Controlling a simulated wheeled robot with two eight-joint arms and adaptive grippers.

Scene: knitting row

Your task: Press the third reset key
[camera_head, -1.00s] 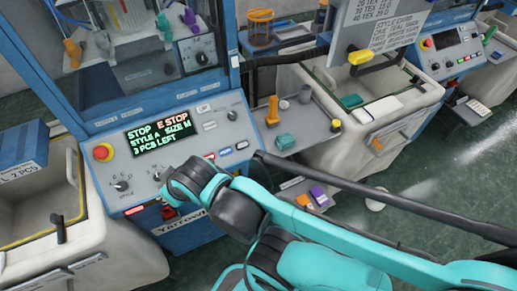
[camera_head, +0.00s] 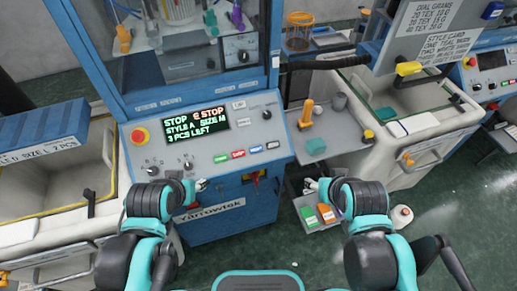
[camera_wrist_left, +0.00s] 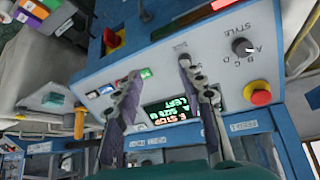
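The control panel (camera_head: 200,135) of the blue machine carries a row of small keys: green (camera_head: 221,157), red (camera_head: 238,154), blue (camera_head: 256,149) and white (camera_head: 272,145). The third from the left is the blue one. The display (camera_head: 194,124) reads STOP, E.STOP, style A, 3 pcs left. My left gripper (camera_head: 198,186) is just below the panel's front edge, left of the keys and apart from them. In the left wrist view its fingertips (camera_wrist_left: 158,72) are spread and empty. My right gripper (camera_head: 312,186) is right of the machine; its fingers are too small to judge.
A red stop button (camera_head: 140,136) and knobs sit on the panel. A side shelf (camera_head: 325,128) holds an orange-handled tool (camera_head: 306,114) and a teal block (camera_head: 316,146). A lower tray (camera_head: 310,200) with coloured blocks is near my right gripper. Pale bins flank the machine.

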